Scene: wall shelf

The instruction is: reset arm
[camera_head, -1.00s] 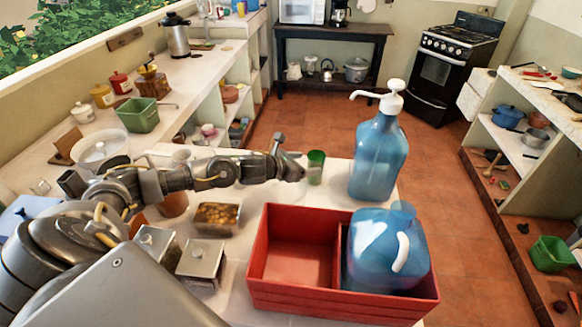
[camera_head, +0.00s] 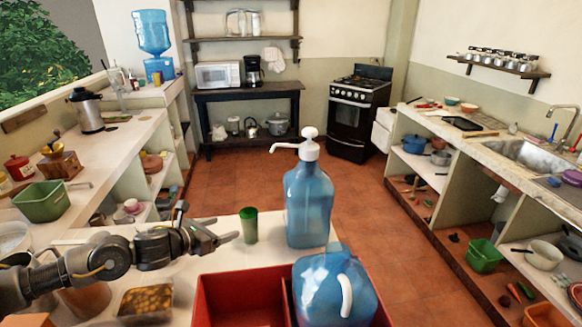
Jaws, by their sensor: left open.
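My left arm comes in from the left over the near counter. Its gripper (camera_head: 222,232) is open and empty, with the fingers pointing right. A green cup (camera_head: 249,225) stands just beyond the fingertips, apart from them as far as I can see. My right gripper is out of view.
A blue pump bottle (camera_head: 309,205) stands right of the green cup. A red crate (camera_head: 240,290) holds a blue jug (camera_head: 335,288) in its right compartment. A food container (camera_head: 146,299) lies below my arm. The tiled floor (camera_head: 400,265) is clear.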

